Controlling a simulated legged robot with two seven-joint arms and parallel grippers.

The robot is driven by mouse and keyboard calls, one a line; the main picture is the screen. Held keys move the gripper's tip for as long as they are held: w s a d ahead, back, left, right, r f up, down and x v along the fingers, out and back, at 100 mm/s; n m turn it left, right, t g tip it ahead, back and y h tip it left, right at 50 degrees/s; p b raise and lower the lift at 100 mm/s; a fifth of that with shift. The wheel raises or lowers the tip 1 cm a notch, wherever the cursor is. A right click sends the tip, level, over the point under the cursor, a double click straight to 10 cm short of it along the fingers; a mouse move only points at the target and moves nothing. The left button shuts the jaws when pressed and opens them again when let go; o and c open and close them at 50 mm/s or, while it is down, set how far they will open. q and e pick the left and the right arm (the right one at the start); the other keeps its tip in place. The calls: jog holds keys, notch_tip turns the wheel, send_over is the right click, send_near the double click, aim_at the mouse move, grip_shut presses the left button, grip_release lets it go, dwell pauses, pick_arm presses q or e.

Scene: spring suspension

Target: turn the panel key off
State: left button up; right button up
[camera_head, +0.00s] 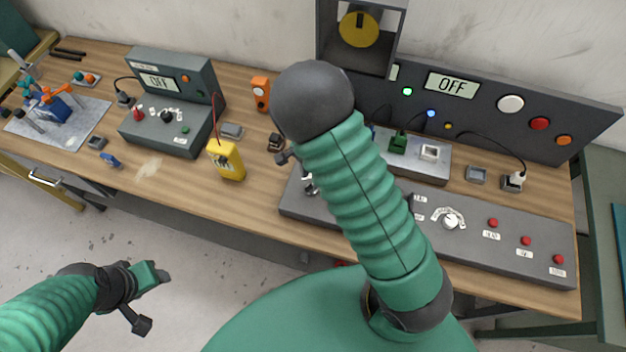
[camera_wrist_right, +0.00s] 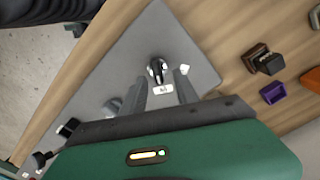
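The panel key (camera_wrist_right: 157,69) is a small dark key on a silver lock with a white label, near one end of the grey control panel (camera_wrist_right: 185,50) in the right wrist view. My right gripper (camera_wrist_right: 160,80) is open. Its two grey fingers point at the key, one on each side; I cannot tell whether they touch it. In the head view my right arm hides most of this gripper and the area around the key. The grey panel (camera_head: 520,262) lies along the table's front edge. My left gripper (camera_head: 138,290) hangs over the floor at lower left, away from the panel.
A white knob (camera_head: 450,222) and red buttons (camera_head: 493,222) sit on the panel's right part. A yellow meter (camera_head: 227,160) stands left of it. A purple block (camera_wrist_right: 273,93) lies beyond the panel.

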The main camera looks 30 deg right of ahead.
aim_at(309, 187)
jog(key=a, duration=0.1)
jog(key=a+f, duration=0.2)
jog(key=shift+s+a+f, duration=0.15)
jog(key=shift+s, duration=0.3)
jog(key=d, duration=0.2)
jog(key=d+f, duration=0.1)
jog(key=d, duration=0.1)
jog(key=shift+w+f, duration=0.1)
jog(key=shift+w, duration=0.15)
jog(key=c, duration=0.4)
jog(key=shift+a, duration=0.1)
jog(key=shift+c, duration=1.4)
jog(key=shift+a, duration=0.35)
grip_shut()
jog(key=shift+s+a+r, duration=0.1)
jog(key=shift+a+r, duration=0.25)
jog(key=shift+a, duration=0.5)
pick_arm(q)
jog(key=shift+s+a, duration=0.2)
jog(key=shift+a, duration=0.3)
jog(key=shift+s+a, duration=0.2)
jog(key=shift+a, duration=0.3)
pick_arm(e)
jog(key=shift+d, duration=0.35)
